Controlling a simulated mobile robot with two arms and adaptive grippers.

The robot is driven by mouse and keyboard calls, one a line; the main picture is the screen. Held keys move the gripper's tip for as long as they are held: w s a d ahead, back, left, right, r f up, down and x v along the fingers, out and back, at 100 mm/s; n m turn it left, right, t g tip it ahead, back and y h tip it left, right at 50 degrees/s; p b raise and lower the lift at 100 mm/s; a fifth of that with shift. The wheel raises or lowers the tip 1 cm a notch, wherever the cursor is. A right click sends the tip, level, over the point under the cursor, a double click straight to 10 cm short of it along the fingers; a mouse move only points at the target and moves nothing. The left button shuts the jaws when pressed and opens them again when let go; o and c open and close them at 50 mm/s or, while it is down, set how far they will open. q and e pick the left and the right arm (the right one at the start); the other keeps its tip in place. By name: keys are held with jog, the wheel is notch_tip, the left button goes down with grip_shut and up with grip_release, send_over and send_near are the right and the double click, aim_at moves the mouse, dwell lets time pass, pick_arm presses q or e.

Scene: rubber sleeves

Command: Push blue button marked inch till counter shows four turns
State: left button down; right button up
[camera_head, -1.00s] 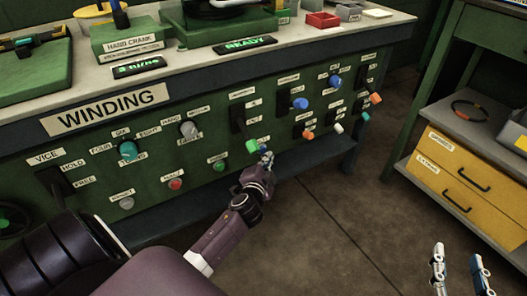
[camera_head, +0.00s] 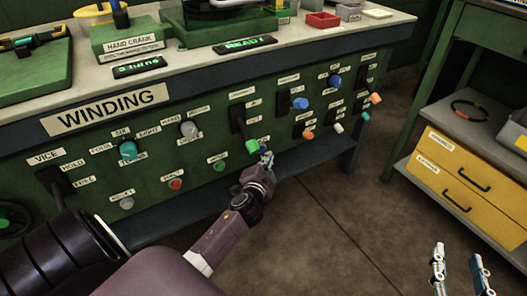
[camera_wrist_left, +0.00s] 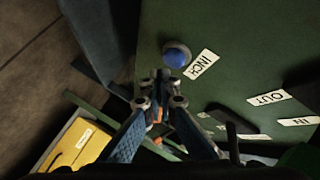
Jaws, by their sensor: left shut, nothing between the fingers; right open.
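The blue button (camera_wrist_left: 177,55) marked INCH (camera_wrist_left: 201,64) is on the green panel in the left wrist view. In the head view I cannot make it out behind my left gripper (camera_head: 266,157). That gripper is shut and empty, with its tips close to the panel's lower edge. In the left wrist view the left gripper's tips (camera_wrist_left: 160,77) are just below the button; I cannot tell if they touch it. The counter (camera_head: 139,66) on the bench top shows green text; its digit is too blurred to read surely. My right gripper (camera_head: 459,268) is open at the lower right.
A green knob (camera_head: 252,147) sits right beside my left gripper. Blue, orange and white knobs fill the panel to the right. A lit READY display (camera_head: 245,44) stands near the hand crank block (camera_head: 133,44). A shelf with yellow drawers (camera_head: 455,182) stands right, with open floor between.

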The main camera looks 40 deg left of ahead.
pick_arm(q)
jog(key=shift+w+a, duration=0.2)
jog(key=shift+a, duration=0.2)
pick_arm(e)
jog(key=shift+s+f, duration=0.1)
jog(key=shift+f, duration=0.3)
pick_arm(q)
jog(key=shift+w+a, duration=0.1)
jog(key=shift+a, duration=0.25)
pick_arm(e)
jog(key=shift+d+f+g, duration=0.15)
jog(key=shift+f+g, duration=0.1)
jog(key=shift+g, duration=0.05)
pick_arm(q)
jog(key=shift+d, duration=0.1)
jog(key=shift+s+d, duration=0.3)
jog(key=shift+d, duration=0.35)
pick_arm(e)
jog(key=shift+s, duration=0.1)
pick_arm(q)
jog(key=shift+s+d, duration=0.3)
jog(key=shift+d, duration=0.45)
jog(key=shift+s+d, duration=0.35)
jog(key=shift+d, duration=0.45)
jog(key=shift+s+d, duration=0.3)
jog(key=shift+d, duration=0.45)
pick_arm(e)
jog(key=shift+w+r+t, duration=0.2)
jog(key=shift+r+t, duration=0.2)
jog(key=shift+r, duration=0.3)
